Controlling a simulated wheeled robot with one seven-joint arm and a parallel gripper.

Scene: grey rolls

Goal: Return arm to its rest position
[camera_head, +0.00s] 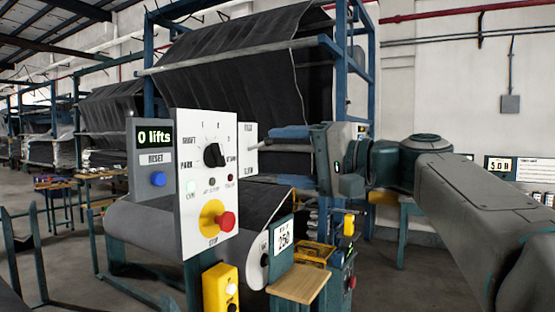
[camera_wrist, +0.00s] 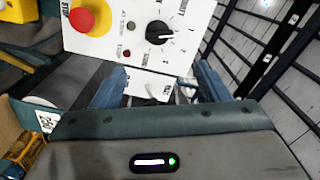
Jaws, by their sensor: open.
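My arm (camera_head: 480,205) reaches in from the right in the head view. My gripper (camera_head: 268,138) points left, close to the right side of a white control panel (camera_head: 190,215). The panel carries a black rotary knob (camera_head: 213,155) and a red stop button (camera_head: 226,221) on yellow. The knob (camera_wrist: 158,32) and the stop button (camera_wrist: 82,20) also show in the wrist view, beyond the fingers. Whether a finger touches the panel cannot be told.
A display (camera_head: 155,136) reading "0 lifts" sits above a blue reset button (camera_head: 158,179). A grey roll (camera_head: 140,225) lies behind the panel. A yellow box (camera_head: 220,288) and small wooden shelf (camera_head: 298,284) stand below. Blue frame posts (camera_head: 342,60) rise behind my gripper.

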